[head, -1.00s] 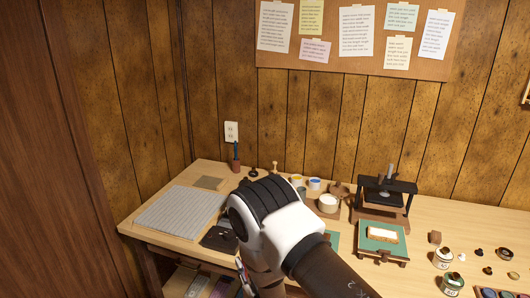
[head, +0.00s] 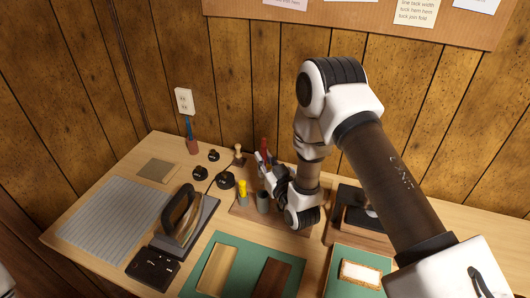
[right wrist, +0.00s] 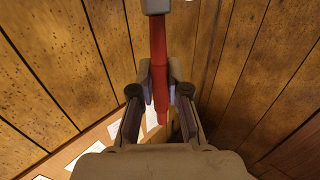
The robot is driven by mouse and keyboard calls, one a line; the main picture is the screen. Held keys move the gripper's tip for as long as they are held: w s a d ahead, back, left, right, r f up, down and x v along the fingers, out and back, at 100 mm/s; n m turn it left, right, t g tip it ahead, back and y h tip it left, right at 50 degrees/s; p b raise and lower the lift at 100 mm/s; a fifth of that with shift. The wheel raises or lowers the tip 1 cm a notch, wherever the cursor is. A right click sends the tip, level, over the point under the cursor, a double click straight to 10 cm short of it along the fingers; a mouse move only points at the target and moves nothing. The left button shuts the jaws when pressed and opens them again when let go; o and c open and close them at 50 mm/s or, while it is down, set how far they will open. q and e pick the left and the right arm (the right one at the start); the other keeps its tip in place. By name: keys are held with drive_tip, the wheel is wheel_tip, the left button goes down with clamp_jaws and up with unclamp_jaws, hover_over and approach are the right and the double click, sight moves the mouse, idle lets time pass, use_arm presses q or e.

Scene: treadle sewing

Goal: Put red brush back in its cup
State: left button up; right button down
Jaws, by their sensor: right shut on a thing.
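The red brush (head: 264,148) is held up near the back of the table. My right gripper (head: 268,168) is shut on it above a wooden stand. In the right wrist view the red handle (right wrist: 158,60) runs between the two fingers (right wrist: 163,92), with a grey end at the top edge. Just below the gripper is a small grey cup (head: 263,203); whether it is empty is not clear. To its left a yellow-topped piece (head: 243,187) stands in a second cup. My forearm and wrist hide part of the stand. My left gripper is not in view.
An iron (head: 178,218) stands left of the cups, with a black box (head: 153,268) in front. A green mat (head: 238,262) with boards lies nearer. Small dark knobs and a wooden peg (head: 238,150) stand behind. The wood wall is close behind the table.

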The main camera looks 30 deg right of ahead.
drive_tip(key=shift+a+f, duration=0.25)
drive_tip(key=shift+f, duration=0.3)
wheel_tip(320, 180, down, 10)
drive_tip(key=b, duration=0.8)
drive_tip(key=shift+r, duration=0.1)
drive_tip(key=c, duration=1.1)
unclamp_jaws()
drive_tip(key=s, duration=0.7)
drive_tip(key=shift+s+a, duration=0.2)
drive_tip(key=shift+s, duration=0.05)
